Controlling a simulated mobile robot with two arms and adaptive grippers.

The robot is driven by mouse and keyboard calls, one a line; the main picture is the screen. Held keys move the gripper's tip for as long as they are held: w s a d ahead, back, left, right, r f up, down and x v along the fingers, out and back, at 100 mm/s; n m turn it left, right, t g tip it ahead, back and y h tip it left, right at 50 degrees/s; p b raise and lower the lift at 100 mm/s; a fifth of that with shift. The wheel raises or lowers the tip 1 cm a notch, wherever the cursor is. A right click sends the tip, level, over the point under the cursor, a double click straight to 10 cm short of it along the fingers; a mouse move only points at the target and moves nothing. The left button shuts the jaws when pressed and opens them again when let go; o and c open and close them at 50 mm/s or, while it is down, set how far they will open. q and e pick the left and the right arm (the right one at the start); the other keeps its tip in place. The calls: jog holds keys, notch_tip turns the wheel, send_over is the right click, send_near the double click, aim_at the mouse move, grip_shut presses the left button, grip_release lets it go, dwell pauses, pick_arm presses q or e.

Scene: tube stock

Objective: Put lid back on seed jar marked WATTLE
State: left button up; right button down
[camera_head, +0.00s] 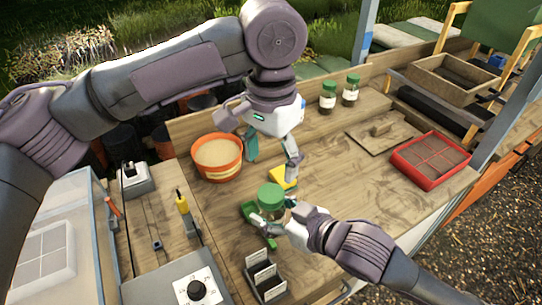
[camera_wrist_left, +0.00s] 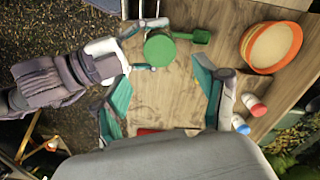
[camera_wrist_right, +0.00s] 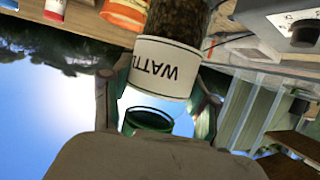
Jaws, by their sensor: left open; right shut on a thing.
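My right gripper (camera_head: 283,221) is shut on the seed jar (camera_wrist_right: 172,20), whose white label reads WATTLE upside down in the right wrist view. Dark seeds show in its glass. A green lid (camera_head: 271,193) is at the jar's top end, in line with it; it also shows in the right wrist view (camera_wrist_right: 148,122) and from above in the left wrist view (camera_wrist_left: 159,49). I cannot tell whether it is seated or loose. My left gripper (camera_head: 272,166) is open and empty above the bench, behind the lid in the head view.
A green scoop (camera_head: 250,212) lies beside the held jar. An orange bowl (camera_head: 217,170) stands to the left, a yellow item (camera_head: 280,176) behind. Two green-lidded jars (camera_head: 328,105) stand at the back. A red tray (camera_head: 404,170) is at the right; the bench before it is clear.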

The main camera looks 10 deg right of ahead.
aim_at(271, 193)
pick_arm(q)
jog(key=shift+f, duration=4)
jog(key=c, duration=1.2)
jog(key=m, duration=0.5)
jog(key=o, duration=1.4)
jog(key=shift+c, duration=0.2)
